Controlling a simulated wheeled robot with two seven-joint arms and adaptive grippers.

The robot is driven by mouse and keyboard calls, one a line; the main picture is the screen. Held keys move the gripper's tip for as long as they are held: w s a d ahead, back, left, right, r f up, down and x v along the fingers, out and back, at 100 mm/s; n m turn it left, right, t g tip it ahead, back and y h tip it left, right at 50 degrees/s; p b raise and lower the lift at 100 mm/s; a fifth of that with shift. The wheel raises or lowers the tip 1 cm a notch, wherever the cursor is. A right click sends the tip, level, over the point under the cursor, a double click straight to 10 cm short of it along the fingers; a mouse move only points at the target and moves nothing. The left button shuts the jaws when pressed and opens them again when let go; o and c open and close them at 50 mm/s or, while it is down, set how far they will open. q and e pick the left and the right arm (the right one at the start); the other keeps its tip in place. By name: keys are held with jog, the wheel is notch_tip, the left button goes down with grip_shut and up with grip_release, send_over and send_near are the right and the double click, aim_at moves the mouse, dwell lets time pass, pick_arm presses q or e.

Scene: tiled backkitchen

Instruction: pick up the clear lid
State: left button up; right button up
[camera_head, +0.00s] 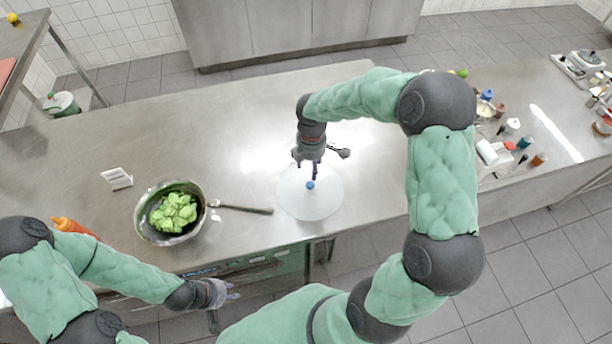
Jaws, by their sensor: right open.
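The clear lid (311,203) lies on the steel table near its front edge. It is a round, see-through disc with a small blue knob (310,185) near its middle. My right gripper (309,168) points down just above the knob, with its fingers open. I cannot tell whether a finger touches the knob. My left gripper (226,294) hangs in front of the table, low and to the left of the lid. Whether its fingers are open or shut is unclear.
A dark utensil (340,151) lies behind the lid. The table's back middle is clear.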

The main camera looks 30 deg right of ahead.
send_over(310, 184)
notch_tip(310, 184, down, 6)
jog(key=shift+f+b, duration=0.1)
jog(key=shift+b, duration=0.3)
notch_tip(310, 184, down, 4)
jog(key=shift+f, duration=0.25)
grip_shut()
